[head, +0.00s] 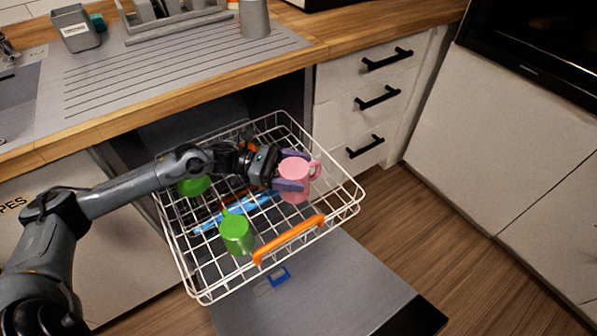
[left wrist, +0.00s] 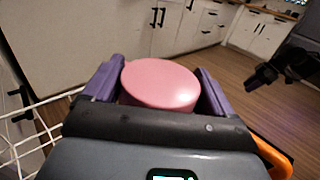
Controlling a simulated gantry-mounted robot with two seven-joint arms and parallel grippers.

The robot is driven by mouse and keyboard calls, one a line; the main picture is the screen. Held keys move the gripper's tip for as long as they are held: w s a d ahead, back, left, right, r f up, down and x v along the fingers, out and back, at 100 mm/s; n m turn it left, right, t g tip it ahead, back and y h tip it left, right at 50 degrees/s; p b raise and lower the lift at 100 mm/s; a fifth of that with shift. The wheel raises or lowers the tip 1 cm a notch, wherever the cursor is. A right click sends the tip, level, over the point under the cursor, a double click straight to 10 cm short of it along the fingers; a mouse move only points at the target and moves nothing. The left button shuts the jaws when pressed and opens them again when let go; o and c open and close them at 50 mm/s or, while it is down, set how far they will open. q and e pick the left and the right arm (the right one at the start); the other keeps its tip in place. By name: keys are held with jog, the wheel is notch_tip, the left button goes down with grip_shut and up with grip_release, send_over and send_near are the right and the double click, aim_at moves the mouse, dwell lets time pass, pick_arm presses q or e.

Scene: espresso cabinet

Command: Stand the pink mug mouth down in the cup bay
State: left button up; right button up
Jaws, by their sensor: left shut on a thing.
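The pink mug (head: 296,183) is over the right part of a white wire rack (head: 345,212), its handle pointing right. My left gripper (head: 290,170) is shut on it, with purple fingers on either side of its body. In the left wrist view the mug (left wrist: 160,84) shows a closed round base facing up, so its mouth points down and is hidden. I cannot tell whether its rim touches the wires. No part of the rack is clearly marked as the cup bay. A dark shape at the right of the left wrist view looks like my right gripper (left wrist: 266,74); its jaws are unclear.
A green mug (head: 236,234) stands near the rack's front, and another green item (head: 194,186) is partly behind my arm. Blue utensils (head: 222,218) lie between them. An orange handle (head: 290,240) is on the front rim. The open door (head: 335,290) lies below; drawers (head: 365,100) stand behind right.

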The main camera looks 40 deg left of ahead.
pick_arm(q)
jog(key=shift+f+b, duration=3.5)
jog(key=shift+f, duration=1.4)
jog(key=shift+f, duration=0.1)
jog(key=shift+f+b, duration=0.35)
jog(key=shift+f, duration=0.05)
jog(key=o, duration=1.1)
